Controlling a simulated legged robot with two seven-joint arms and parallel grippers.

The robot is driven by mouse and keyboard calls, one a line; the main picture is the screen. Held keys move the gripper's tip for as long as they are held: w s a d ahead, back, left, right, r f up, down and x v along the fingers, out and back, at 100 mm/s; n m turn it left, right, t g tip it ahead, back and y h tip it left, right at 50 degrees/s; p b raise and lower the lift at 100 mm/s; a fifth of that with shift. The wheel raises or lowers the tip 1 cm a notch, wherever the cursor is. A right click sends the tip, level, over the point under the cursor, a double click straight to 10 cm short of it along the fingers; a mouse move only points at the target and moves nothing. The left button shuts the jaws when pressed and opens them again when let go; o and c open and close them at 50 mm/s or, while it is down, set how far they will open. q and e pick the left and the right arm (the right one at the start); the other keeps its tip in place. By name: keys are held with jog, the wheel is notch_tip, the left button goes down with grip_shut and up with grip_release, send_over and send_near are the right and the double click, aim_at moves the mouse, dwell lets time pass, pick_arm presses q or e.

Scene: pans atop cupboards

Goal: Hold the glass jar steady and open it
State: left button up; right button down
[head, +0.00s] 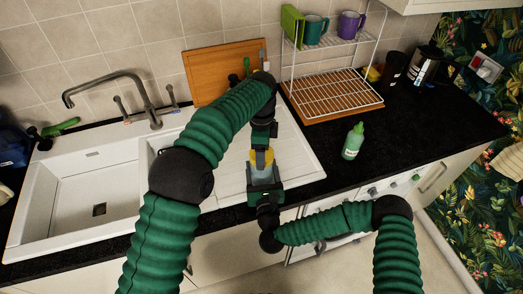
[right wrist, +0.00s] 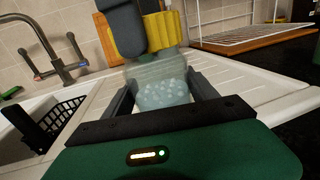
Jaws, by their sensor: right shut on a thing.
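A clear glass jar (head: 264,176) with a yellow lid (head: 261,158) stands upright at the front edge of the white drainer. Pale, bluish-white pieces show inside the jar in the right wrist view (right wrist: 163,93). My right gripper (head: 266,190) is shut on the jar's body from the front, one finger on each side. My left gripper (head: 262,146) comes from above, at the lid. In the right wrist view a dark finger of it overlaps the left side of the ribbed yellow lid (right wrist: 163,32). Whether its fingers press on the lid cannot be told.
A white sink (head: 75,190) with a grey tap (head: 145,95) is at the left. A green bottle (head: 353,142) stands right of the drainer. A white wire rack (head: 330,85) with mugs stands behind. Black worktop at the right front is clear.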

pick_arm(q)
jog(key=c, duration=0.9)
pick_arm(e)
jog(key=shift+f, duration=0.1)
pick_arm(q)
jog(key=n, duration=0.6)
jog(key=shift+c, duration=0.2)
jog(key=n, duration=0.9)
pick_arm(e)
jog(key=shift+s, duration=0.1)
pick_arm(q)
jog(key=n, duration=0.5)
jog(key=shift+n, duration=0.3)
jog(key=shift+r, duration=0.25)
jog(key=shift+r, duration=0.9)
jog(key=shift+r, duration=0.15)
